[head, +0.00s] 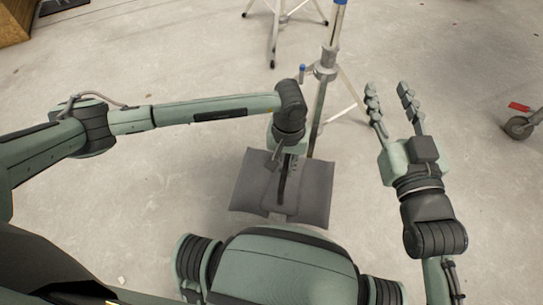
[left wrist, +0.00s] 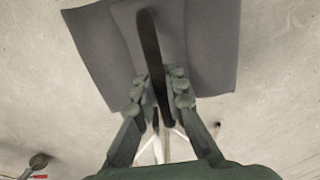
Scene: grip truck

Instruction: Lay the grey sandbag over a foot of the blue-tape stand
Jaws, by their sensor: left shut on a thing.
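The grey sandbag (head: 315,191) hangs below my left gripper (head: 287,150) in the head view, close to the foot of the blue-tape stand (head: 327,71). In the left wrist view the sandbag (left wrist: 97,45) fills the top, with a dark strap (left wrist: 150,45) along its middle. My left gripper (left wrist: 160,88) is shut on the sandbag at this strap. The stand has blue tape at its top and pale legs spreading on the floor. Whether the bag touches a leg is hidden. My right gripper (head: 391,95) is open and empty, right of the stand.
Another stand (head: 283,20) with spread legs is at the top, behind the blue-tape stand. A caster wheel (head: 520,126) with a red tab is at the right edge. A wooden box (head: 14,22) is at the top left. Bare concrete floor lies between them.

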